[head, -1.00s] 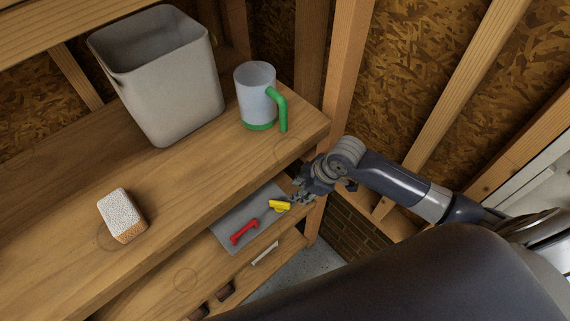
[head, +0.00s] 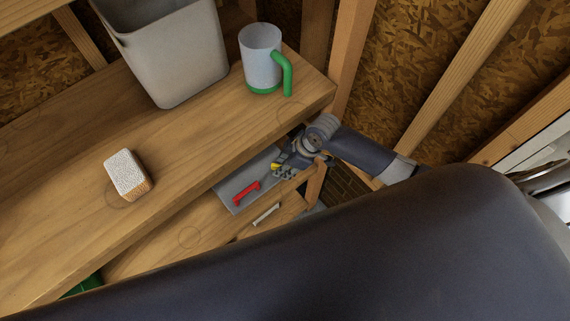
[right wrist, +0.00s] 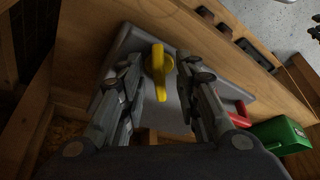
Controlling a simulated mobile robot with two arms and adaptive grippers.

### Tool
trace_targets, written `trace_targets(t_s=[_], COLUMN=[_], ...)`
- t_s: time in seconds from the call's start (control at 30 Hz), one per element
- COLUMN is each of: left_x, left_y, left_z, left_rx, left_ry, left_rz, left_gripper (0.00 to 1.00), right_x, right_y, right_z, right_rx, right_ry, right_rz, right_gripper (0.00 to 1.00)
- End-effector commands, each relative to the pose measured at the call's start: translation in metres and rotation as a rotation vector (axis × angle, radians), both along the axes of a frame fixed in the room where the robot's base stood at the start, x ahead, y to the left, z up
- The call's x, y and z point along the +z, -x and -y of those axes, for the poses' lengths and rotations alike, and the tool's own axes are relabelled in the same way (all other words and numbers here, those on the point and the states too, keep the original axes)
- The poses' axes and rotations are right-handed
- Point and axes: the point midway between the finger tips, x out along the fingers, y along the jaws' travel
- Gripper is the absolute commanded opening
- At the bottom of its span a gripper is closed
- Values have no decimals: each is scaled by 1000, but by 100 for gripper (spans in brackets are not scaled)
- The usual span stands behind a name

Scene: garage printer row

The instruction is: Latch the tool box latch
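The tool box (head: 232,196) is a grey case on the lower shelf, partly under the upper shelf. It has a red handle (head: 246,192) and a yellow latch (head: 275,166). In the head view my right gripper (head: 286,171) is over the latch end and hides much of it. In the right wrist view the yellow latch (right wrist: 158,72) stands up from the grey lid (right wrist: 134,40). My right gripper (right wrist: 156,66) is open, with one finger on each side of the latch and gaps visible. The red handle (right wrist: 238,115) is partly behind the right finger. My left gripper is not in view.
The upper shelf (head: 190,150) overhangs the tool box and holds a grey bin (head: 170,60), a mug with a green handle (head: 260,60) and a sponge (head: 127,173). A white bar-shaped item (head: 266,214) lies before the tool box. A green box (right wrist: 280,135) lies beyond it.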

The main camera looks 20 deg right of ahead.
Motion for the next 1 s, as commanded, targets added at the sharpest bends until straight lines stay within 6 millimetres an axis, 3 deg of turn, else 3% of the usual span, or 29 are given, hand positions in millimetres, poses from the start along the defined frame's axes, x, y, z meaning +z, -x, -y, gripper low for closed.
trace_targets(t_s=[0.27,0.4,0.43,0.77,1.0], left_x=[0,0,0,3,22], left_y=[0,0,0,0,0], left_z=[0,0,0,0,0], left_rx=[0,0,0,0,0], left_ry=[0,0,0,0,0], left_rz=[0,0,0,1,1], left_gripper=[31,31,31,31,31], right_x=[-2,-2,-2,-1,3], right_y=[-1,0,0,0,1], right_z=[0,0,0,0,-2], right_rx=[1,0,0,-14,-112], right_ry=[2,1,1,1,0], right_rz=[1,0,0,-1,-2], right_gripper=[30,3,0,0,0])
